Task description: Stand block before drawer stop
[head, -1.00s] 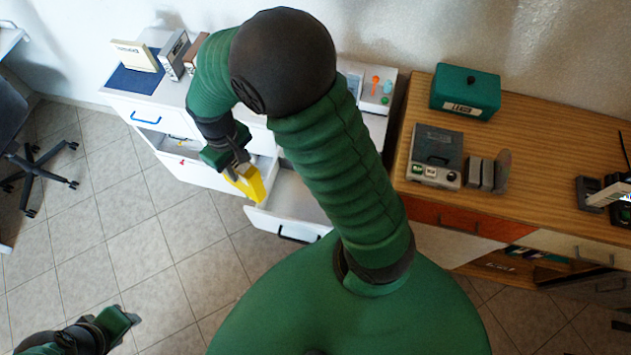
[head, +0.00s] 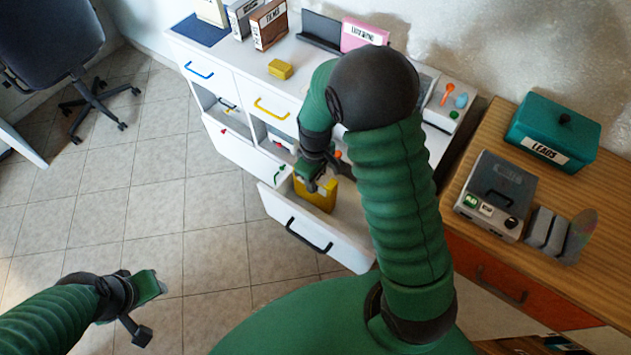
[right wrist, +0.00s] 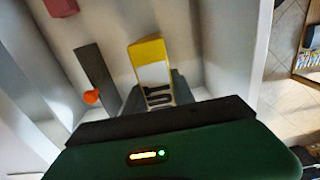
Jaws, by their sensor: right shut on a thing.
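My right gripper (head: 318,184) is shut on a yellow block (head: 317,200) at the open white drawer (head: 300,225) with a dark handle. The block is upright, inside the drawer's outline in the head view; I cannot tell whether it touches the bottom. My left gripper (head: 145,308) is empty over the floor.
The white cabinet (head: 235,85) has other drawers, one open below the blue handle (head: 198,70). A small yellow box (head: 280,69) and binders stand on top. A wooden desk (head: 480,150) with a teal box (head: 553,135) is at right.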

